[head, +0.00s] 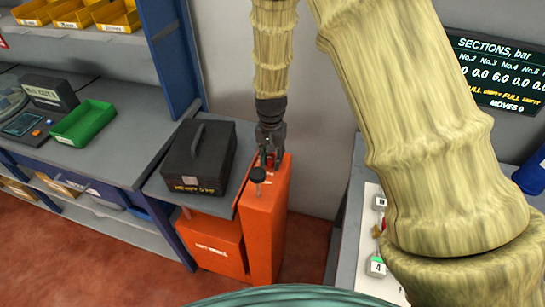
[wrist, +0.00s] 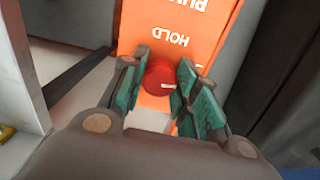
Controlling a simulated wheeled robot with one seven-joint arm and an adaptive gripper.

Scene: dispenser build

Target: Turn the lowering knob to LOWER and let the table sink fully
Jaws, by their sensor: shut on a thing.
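The lowering knob (wrist: 158,82) is a round red knob with a white pointer mark, on the face of an orange post (head: 265,225). The word HOLD is printed beside it; the pointer points to the right in the wrist view. My gripper (head: 269,158) reaches down to the top of the post, and its teal pads (wrist: 160,76) are shut on the knob from both sides. The lift table's grey top (head: 158,186) stands raised above its orange base (head: 215,247) and carries a black box (head: 199,160).
A black-tipped lever (head: 257,175) stands at the front of the post. A workbench (head: 100,160) with a green bin (head: 84,123) is at the left. A screen (head: 500,72) hangs on the wall.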

